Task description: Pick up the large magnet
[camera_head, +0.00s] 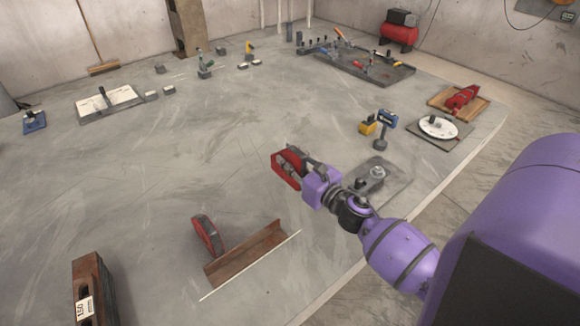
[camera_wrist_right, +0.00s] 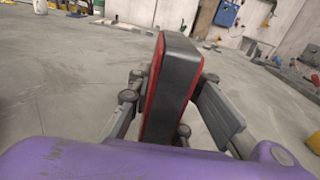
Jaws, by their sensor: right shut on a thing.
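The large magnet (camera_head: 286,168), a thick block with red faces and a dark grey edge, is in my right gripper (camera_head: 303,164) near the middle of the head view. In the right wrist view the magnet (camera_wrist_right: 172,82) stands upright between the two grey fingers, one on each side of it. The right gripper is shut on it. From the head view I cannot tell surely whether the magnet touches the surface below. My left gripper is in neither view.
A rusty block (camera_head: 93,290) is at the lower left. A plate with a clamp (camera_head: 376,175) lies just right of my gripper. The middle of the grey surface is clear.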

